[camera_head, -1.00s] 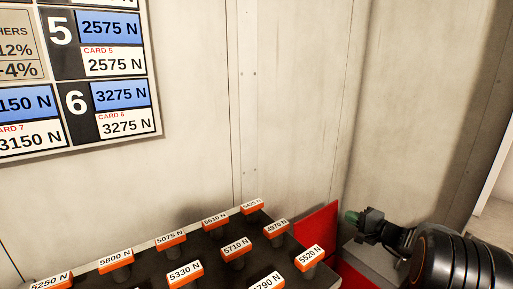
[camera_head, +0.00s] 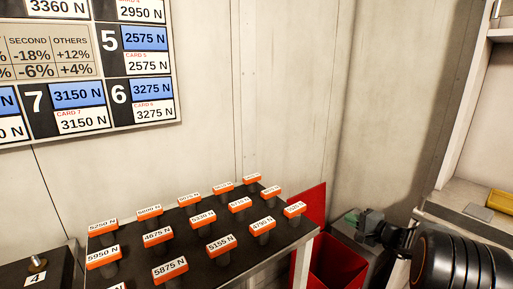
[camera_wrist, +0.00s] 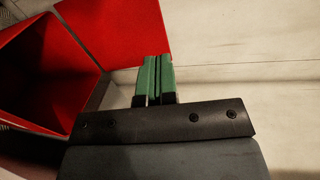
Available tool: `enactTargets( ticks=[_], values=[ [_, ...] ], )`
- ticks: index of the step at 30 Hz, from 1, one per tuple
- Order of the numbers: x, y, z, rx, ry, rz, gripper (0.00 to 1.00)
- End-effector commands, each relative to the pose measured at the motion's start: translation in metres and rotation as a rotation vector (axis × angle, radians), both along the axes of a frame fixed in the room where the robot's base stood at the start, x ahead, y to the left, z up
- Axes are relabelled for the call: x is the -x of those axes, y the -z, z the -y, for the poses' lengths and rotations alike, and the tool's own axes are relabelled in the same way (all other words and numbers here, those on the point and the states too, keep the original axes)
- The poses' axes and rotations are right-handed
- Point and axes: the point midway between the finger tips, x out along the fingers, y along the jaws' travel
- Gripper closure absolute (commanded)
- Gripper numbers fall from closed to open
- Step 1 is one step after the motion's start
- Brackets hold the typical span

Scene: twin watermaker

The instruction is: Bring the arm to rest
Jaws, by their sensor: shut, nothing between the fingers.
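My gripper (camera_head: 352,216) is at the right in the head view, with my dark ribbed arm behind it. In the wrist view my gripper (camera_wrist: 153,74) shows two green fingers pressed together with nothing between them. It is beside the red bin (camera_head: 334,262), to the bin's right in the head view. The red bin also shows at the left in the wrist view (camera_wrist: 45,75). My gripper touches nothing that I can see.
A dark table (camera_head: 205,250) holds several orange-topped pegs with newton labels. A board with numbers (camera_head: 100,70) hangs on the pale wall. A shelf with a yellow item (camera_head: 501,202) stands at the right. A peg marked 4 (camera_head: 38,265) is at lower left.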

Motion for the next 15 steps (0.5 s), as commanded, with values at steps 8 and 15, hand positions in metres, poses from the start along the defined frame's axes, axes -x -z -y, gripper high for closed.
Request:
enactTargets(
  ticks=[8, 15],
  values=[
    [0.028, 0.046, -0.019, 0.033, -0.08, -0.222, 1.0],
    [0.08, 0.052, -0.05, 0.175, -0.204, -0.446, 1.0]
  ],
)
